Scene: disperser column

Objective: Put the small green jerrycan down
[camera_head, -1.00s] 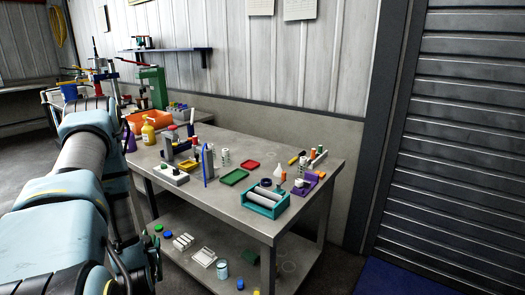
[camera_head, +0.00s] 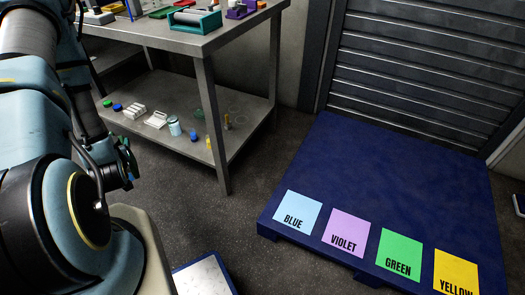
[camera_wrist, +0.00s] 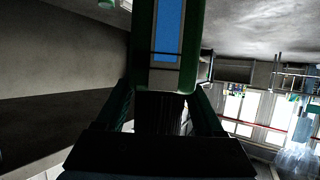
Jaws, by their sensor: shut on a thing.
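The small green jerrycan (camera_wrist: 143,45), with a blue panel on its side, fills the top middle of the wrist view. My gripper (camera_wrist: 165,92) is shut on it, with the dark fingers on either side of its lower part in that view. The jerrycan's upper end is cut off by the frame. I cannot make out the jerrycan or the gripper in the head view, where my arm fills the left side. A low dark blue platform (camera_head: 390,180) on the floor at right carries labelled squares: blue (camera_head: 297,208), violet (camera_head: 346,227), green (camera_head: 399,247) and yellow (camera_head: 456,266).
A grey two-level workbench (camera_head: 203,45) stands at upper left, with small items on both levels. A grey shutter (camera_head: 410,65) closes off the back behind the platform. A white-topped, blue-edged object (camera_head: 203,275) lies at the bottom. The platform's middle and back look bare.

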